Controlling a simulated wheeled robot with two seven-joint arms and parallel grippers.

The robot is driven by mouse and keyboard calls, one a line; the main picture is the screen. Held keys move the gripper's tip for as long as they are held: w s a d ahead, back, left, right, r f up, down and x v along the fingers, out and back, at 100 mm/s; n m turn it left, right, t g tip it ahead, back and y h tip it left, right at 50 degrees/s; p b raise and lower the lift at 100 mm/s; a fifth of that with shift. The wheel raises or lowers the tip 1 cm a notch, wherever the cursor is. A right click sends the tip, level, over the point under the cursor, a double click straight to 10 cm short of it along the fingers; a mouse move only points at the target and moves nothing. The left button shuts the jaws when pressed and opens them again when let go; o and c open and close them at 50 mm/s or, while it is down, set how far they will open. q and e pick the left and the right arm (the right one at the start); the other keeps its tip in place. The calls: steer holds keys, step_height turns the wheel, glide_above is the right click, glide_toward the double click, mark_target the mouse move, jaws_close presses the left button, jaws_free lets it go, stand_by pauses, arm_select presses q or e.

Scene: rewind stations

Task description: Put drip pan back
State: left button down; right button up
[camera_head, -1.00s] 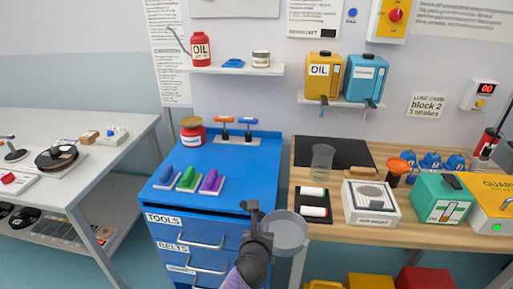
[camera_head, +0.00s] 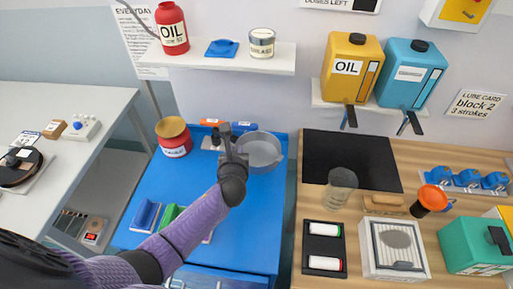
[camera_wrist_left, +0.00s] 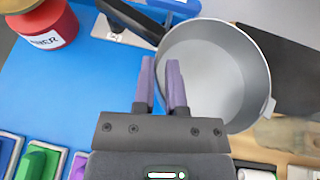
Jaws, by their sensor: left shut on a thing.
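The drip pan is a round grey shallow pan (camera_head: 263,152). In the head view it is above the back right corner of the blue cabinet top (camera_head: 262,205). My left gripper (camera_head: 232,148) is shut on the pan's left side. In the left wrist view the pan (camera_wrist_left: 215,85) fills the upper middle, looks empty, and its near wall is at the fingers of my left gripper (camera_wrist_left: 162,65). Whether its bottom touches the cabinet top cannot be told. My right gripper is not in view.
Beside the pan are the T-handled tools, orange (camera_head: 211,122) and blue (camera_head: 245,126), and a red jar (camera_head: 173,138). A black mat (camera_head: 350,163) and a clear cup (camera_head: 340,187) are on the wooden bench at right. A shelf (camera_head: 220,60) hangs above.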

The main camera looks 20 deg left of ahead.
arm_select(q)
step_height(320, 180, down, 10)
steer(key=b, duration=0.7)
steer(key=shift+s, duration=0.1)
steer(key=shift+r, duration=0.15)
steer(key=c, duration=0.7)
jaws_free()
